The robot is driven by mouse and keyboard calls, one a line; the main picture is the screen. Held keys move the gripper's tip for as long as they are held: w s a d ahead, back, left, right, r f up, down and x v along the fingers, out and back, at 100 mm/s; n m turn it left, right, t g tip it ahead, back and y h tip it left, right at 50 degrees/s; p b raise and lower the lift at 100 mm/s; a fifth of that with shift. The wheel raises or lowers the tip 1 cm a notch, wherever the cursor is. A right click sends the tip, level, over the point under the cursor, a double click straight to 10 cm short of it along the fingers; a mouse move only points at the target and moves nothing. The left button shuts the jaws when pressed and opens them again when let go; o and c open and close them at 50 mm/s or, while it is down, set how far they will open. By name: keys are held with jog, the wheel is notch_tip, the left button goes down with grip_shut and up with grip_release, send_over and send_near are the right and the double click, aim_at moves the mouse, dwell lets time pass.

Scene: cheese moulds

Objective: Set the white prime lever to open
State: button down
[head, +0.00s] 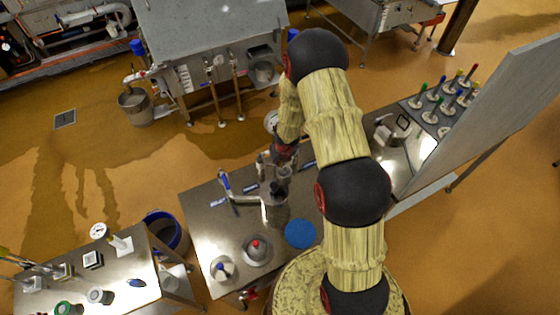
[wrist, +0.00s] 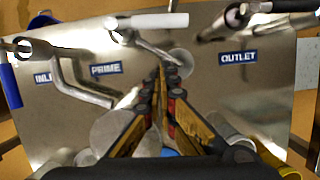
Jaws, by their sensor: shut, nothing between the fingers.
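The white prime lever (wrist: 148,20) shows at the top of the wrist view, with a white grip lying crosswise on a metal arm. The metal arm slants down to the right behind my fingertips. The PRIME label (wrist: 106,68) is on the steel top to its lower left. My gripper (wrist: 166,76) is shut and empty, its fingertips in front of the metal arm and below the white grip; I cannot tell whether they touch. In the head view my gripper (head: 282,170) is low over the steel table (head: 205,218), among the pipework.
A blue lever (wrist: 9,86) stands at the left by the INLET label (wrist: 44,78). A black-gripped lever (wrist: 285,7) is at the upper right near the OUTLET label (wrist: 238,57). A blue disc (head: 300,234) and a red-topped round piece (head: 256,250) occupy the table's front.

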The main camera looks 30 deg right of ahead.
jog(key=shift+w+d+p, duration=0.2)
jog(key=shift+w+p, duration=1)
jog(key=shift+w, duration=0.65)
